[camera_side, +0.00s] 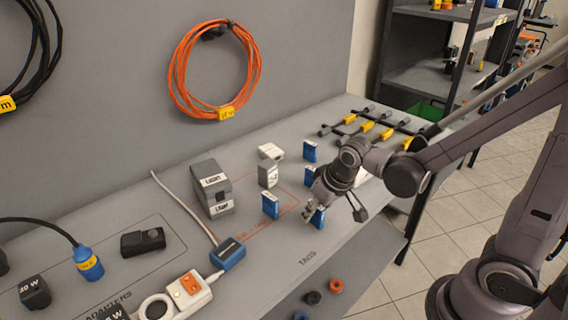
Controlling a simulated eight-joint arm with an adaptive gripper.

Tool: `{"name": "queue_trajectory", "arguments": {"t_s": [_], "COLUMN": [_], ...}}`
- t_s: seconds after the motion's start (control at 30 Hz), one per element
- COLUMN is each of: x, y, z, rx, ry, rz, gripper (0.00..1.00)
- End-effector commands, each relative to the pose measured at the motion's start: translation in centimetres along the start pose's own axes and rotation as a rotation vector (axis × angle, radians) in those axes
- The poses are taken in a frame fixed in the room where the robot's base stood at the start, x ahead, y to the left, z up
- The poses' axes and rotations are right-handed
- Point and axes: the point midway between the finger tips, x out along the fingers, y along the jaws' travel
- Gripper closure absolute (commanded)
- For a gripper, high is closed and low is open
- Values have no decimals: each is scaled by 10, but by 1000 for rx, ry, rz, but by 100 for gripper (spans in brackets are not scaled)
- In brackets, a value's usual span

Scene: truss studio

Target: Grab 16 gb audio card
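Several small upright blue cards stand on the grey bench: one at the back (309,151), one at the front left (270,206), one beside my wrist (307,178), and one partly hidden by my gripper (317,216). Their labels are too small to read, so I cannot tell which is the 16 GB audio card. My gripper (335,207) is low over the right of the card group, its fingers spread apart. The partly hidden card is close to the left finger. I cannot tell if they touch.
White boxes (271,151) and a grey card holder labelled "LIGHT" (211,188) stand left of my gripper. A blue cabled reader (229,254) and a power strip (188,291) lie in front left. Yellow-black tools (368,127) lie behind. The bench's front edge is near.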

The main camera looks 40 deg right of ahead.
Motion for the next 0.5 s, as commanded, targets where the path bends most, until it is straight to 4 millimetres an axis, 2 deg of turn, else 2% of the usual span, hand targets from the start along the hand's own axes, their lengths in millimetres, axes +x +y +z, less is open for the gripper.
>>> {"name": "queue_trajectory", "arguments": {"t_s": [0.03,0.1,0.13,0.5], "x": [0,0,0,0], "y": [0,0,0,0], "z": [0,0,0,0], "rx": [0,0,0,0], "ry": [0,0,0,0], "rz": [0,0,0,0], "gripper": [73,93,100,100]}}
